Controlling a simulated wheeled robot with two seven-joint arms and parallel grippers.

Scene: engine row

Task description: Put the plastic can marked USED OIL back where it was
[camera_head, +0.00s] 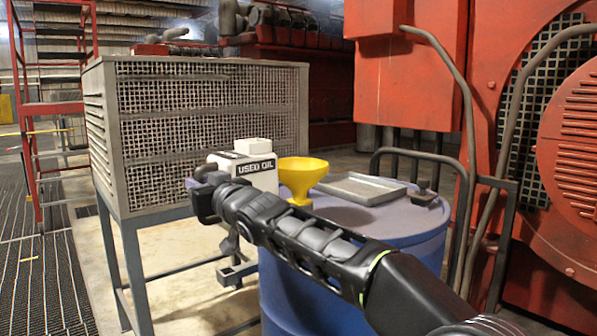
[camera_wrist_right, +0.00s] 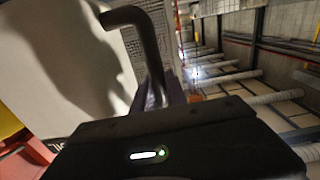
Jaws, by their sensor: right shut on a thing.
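The white plastic can marked USED OIL (camera_head: 258,178) is upright in the head view, just left of the yellow funnel. Its grey handle (camera_head: 214,166) is on its left side. My right gripper (camera_head: 204,176) is at this handle and shut on the can. The right wrist view shows the can's pale wall (camera_wrist_right: 60,60) and the bent handle (camera_wrist_right: 148,45) running down to my gripper (camera_wrist_right: 163,98). My arm hides the can's base, so I cannot tell whether it rests on the drum or hangs beside it. My left gripper is out of view.
The blue drum (camera_head: 400,240) carries the yellow funnel (camera_head: 303,176) and a shallow grey tray (camera_head: 360,188). A large caged unit on legs (camera_head: 205,110) stands behind left. A grey tubular frame (camera_head: 467,150) and red machinery (camera_head: 410,85) bound the right side. Open floor lies at left.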

